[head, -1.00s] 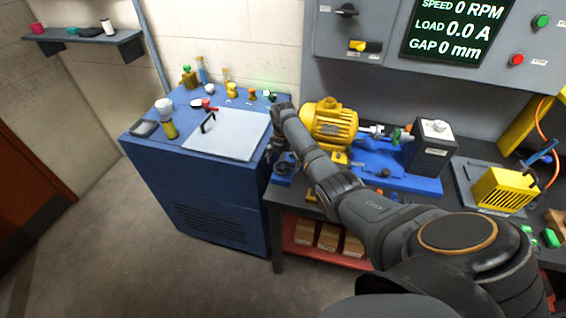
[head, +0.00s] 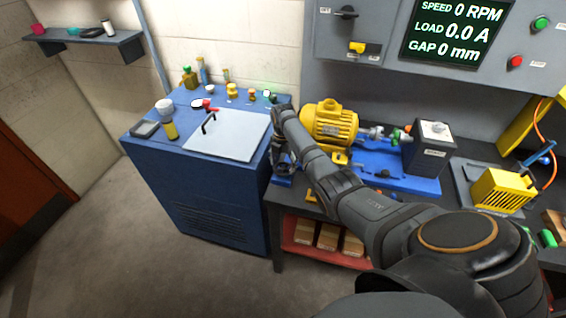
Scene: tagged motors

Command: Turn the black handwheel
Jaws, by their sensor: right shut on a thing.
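My right arm reaches from the lower right to the left end of the workbench. Its right gripper (head: 283,160) points down there, beside the blue cabinet, and is shut on a dark part just above a small blue base (head: 282,181). This part appears to be the black handwheel, but the gripper and wrist hide most of it, so its shape and angle cannot be made out. The yellow motor (head: 330,124) stands just right of the gripper on a blue bedplate (head: 407,182). My left gripper is not in view.
The blue cabinet (head: 205,190) has a pale panel with a black handle (head: 209,122) and several small items on top. A dark block (head: 430,148) and a yellow caged unit (head: 502,190) stand farther right. The panel display (head: 456,30) reads 0 RPM, 0.0 A and 0 mm.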

